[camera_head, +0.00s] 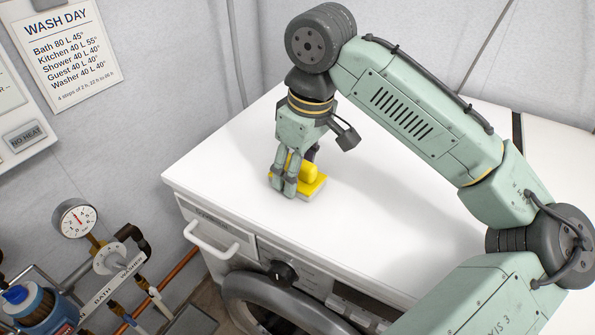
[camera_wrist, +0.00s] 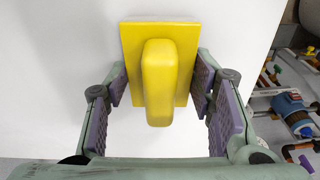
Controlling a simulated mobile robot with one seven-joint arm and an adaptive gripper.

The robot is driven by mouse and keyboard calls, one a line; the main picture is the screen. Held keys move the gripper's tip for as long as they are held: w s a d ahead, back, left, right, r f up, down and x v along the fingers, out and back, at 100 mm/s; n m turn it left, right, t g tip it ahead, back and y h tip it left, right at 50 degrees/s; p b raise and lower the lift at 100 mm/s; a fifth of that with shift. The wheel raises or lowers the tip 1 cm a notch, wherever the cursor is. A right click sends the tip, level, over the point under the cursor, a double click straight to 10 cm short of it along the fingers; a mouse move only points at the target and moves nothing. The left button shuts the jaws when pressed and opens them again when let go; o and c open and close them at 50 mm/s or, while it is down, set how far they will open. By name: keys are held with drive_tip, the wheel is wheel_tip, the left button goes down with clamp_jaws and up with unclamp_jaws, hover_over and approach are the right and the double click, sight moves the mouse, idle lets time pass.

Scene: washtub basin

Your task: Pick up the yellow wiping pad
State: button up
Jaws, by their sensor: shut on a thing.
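The yellow wiping pad (camera_head: 316,183) is on the white top of the washing machine, near its front left part. It has a flat yellow base and a raised rounded yellow grip. In the wrist view the pad (camera_wrist: 160,70) lies between the two fingers, with a finger pad against each side edge of its base. My gripper (camera_head: 296,181) points down over the pad and is shut on it. In the head view the fingers hide the pad's left part. I cannot tell whether the pad is touching the top or slightly above it.
The white machine top (camera_head: 400,230) is clear around the pad. Its front carries a white handle (camera_head: 212,243), a dark knob (camera_head: 283,272) and a round door. A gauge (camera_head: 75,218) and pipes stand at the lower left. A grey wall with a wash notice is behind.

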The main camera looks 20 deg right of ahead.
drive_tip(key=shift+r, duration=0.45)
drive_tip(key=shift+s+r+b, duration=0.3)
drive_tip(key=shift+r, duration=0.35)
drive_tip(key=shift+s+r+b, duration=0.25)
drive_tip(key=shift+s+r, duration=0.05)
drive_tip(key=shift+r, duration=0.3)
drive_tip(key=s, duration=0.5)
drive_tip(key=s+d+r+b, duration=0.1)
drive_tip(key=s, duration=0.8)
drive_tip(key=shift+s+d+r+b, duration=0.3)
drive_tip(key=shift+s+d, duration=0.05)
drive_tip(key=shift+s, duration=0.05)
drive_tip(key=o, duration=0.5)
drive_tip(key=c, duration=0.4)
drive_tip(key=shift+o, duration=0.2)
